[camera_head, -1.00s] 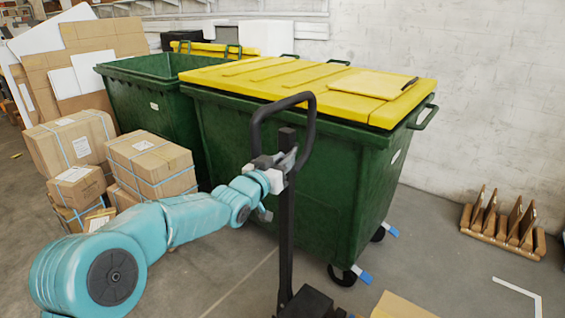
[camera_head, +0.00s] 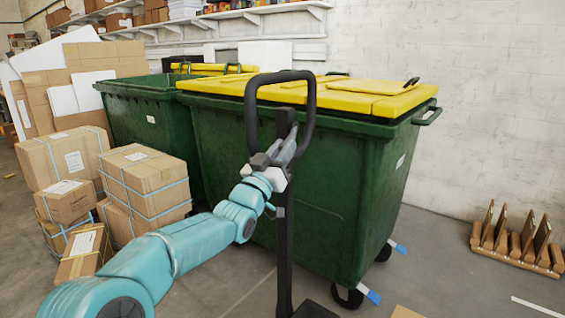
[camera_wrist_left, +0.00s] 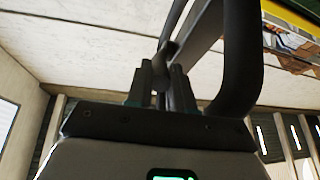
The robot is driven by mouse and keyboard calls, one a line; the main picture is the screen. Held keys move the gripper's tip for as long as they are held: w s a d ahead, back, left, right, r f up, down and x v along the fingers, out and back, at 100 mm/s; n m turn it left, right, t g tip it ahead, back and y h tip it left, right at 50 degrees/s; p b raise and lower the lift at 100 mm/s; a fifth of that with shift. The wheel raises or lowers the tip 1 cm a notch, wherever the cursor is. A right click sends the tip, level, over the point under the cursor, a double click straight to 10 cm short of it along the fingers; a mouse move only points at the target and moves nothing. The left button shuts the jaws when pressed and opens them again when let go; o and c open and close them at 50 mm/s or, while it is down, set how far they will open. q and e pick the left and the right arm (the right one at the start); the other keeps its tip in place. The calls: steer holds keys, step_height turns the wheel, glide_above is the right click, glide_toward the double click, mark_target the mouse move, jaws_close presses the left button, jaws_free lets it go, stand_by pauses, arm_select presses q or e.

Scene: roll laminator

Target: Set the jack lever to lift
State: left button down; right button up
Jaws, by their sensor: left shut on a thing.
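The pallet jack's dark loop handle (camera_head: 280,77) stands upright on its black post (camera_head: 285,250) in the head view. My left gripper (camera_head: 284,153) is at the base of the loop, in front of the post. In the left wrist view my left gripper (camera_wrist_left: 161,82) has its fingers closed on a small dark lever (camera_wrist_left: 168,52) beside the handle tube (camera_wrist_left: 241,55). The fingers hide much of the lever, so its exact setting cannot be told. My right gripper is not in view.
A green bin with a yellow lid (camera_head: 340,190) stands close behind the handle. Taped cardboard boxes (camera_head: 145,180) are stacked at the left. A wooden rack (camera_head: 515,245) lies by the wall at the right. Floor between bin and rack is clear.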

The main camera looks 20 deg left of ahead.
arm_select(q)
steer(key=c, duration=1)
jaws_free()
steer(key=b+v, duration=0.2)
steer(key=v, duration=1.4)
steer(key=shift+s+b, duration=0.2)
steer(key=shift+b, duration=0.1)
steer(key=shift+f, duration=0.1)
